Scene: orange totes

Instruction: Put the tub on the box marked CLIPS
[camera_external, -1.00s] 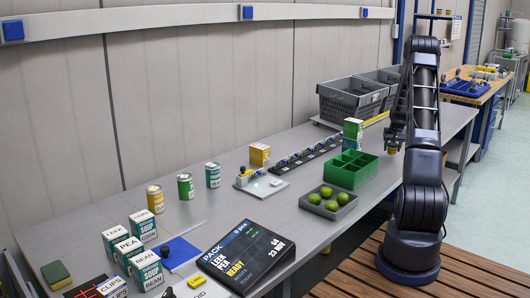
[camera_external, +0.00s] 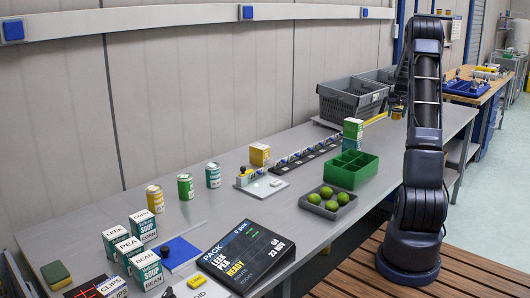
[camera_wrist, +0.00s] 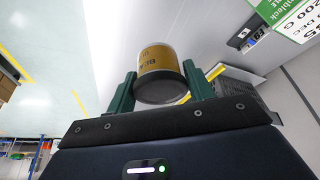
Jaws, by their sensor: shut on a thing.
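My gripper (camera_wrist: 160,82) is shut on a yellow-brown tub (camera_wrist: 157,62) with a dark band at its near end, one green finger on each side in the wrist view. A white box marked CLIPS (camera_external: 113,287) stands at the bottom left of the external view, partly cut off by the frame edge. The held tub is far from this box.
Soup boxes (camera_external: 116,243) stand close behind the CLIPS box, with several cans (camera_external: 186,187) beyond. A tilted display (camera_external: 245,254), limes in a tray (camera_external: 329,209), a green divided bin (camera_external: 350,170) and grey crates (camera_external: 352,98) occupy the bench. Bare bench (camera_external: 285,215) lies between.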

